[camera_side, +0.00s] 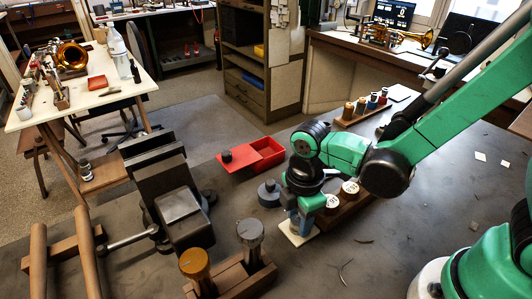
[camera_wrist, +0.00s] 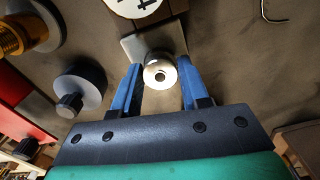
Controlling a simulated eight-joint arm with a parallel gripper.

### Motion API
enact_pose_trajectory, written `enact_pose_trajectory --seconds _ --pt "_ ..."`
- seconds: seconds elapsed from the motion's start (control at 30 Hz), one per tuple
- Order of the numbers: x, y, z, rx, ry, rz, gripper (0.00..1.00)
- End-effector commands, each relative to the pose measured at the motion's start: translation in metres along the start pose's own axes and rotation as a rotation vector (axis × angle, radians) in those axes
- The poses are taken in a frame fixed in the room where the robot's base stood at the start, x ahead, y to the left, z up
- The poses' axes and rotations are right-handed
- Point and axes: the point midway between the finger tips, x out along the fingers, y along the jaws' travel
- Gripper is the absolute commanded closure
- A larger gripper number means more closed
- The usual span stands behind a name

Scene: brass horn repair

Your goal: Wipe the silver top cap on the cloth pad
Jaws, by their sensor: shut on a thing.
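My gripper (camera_wrist: 160,75) is shut on the silver top cap (camera_wrist: 161,72), a small round metal piece with a hole in its middle. The cap sits between the two blue fingers in the wrist view. The pale cloth pad (camera_wrist: 133,42) shows behind the cap, partly covered by it and the fingers. In the side view my gripper (camera_side: 301,220) points down over the cloth pad (camera_side: 291,238). The cap is not clearly visible there. I cannot tell whether it touches the pad.
A wooden block with white labelled discs (camera_side: 350,188) stands close right of the gripper. A dark round knobbed piece (camera_side: 268,193) is close left, with a red tray (camera_side: 268,150) behind. Brass (camera_side: 194,263) and grey (camera_side: 250,232) knobs stand in front. The bench right of the block is mostly clear.

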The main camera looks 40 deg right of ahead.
Motion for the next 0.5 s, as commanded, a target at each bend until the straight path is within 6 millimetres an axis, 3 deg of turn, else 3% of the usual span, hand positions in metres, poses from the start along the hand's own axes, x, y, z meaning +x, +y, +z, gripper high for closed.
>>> enact_pose_trajectory --seconds 0.2,0.5 --pt "0.0000 -0.0012 -0.0063 0.000 0.000 0.000 1.00" --pt "0.0000 0.0006 0.0027 0.003 0.000 0.000 1.00"
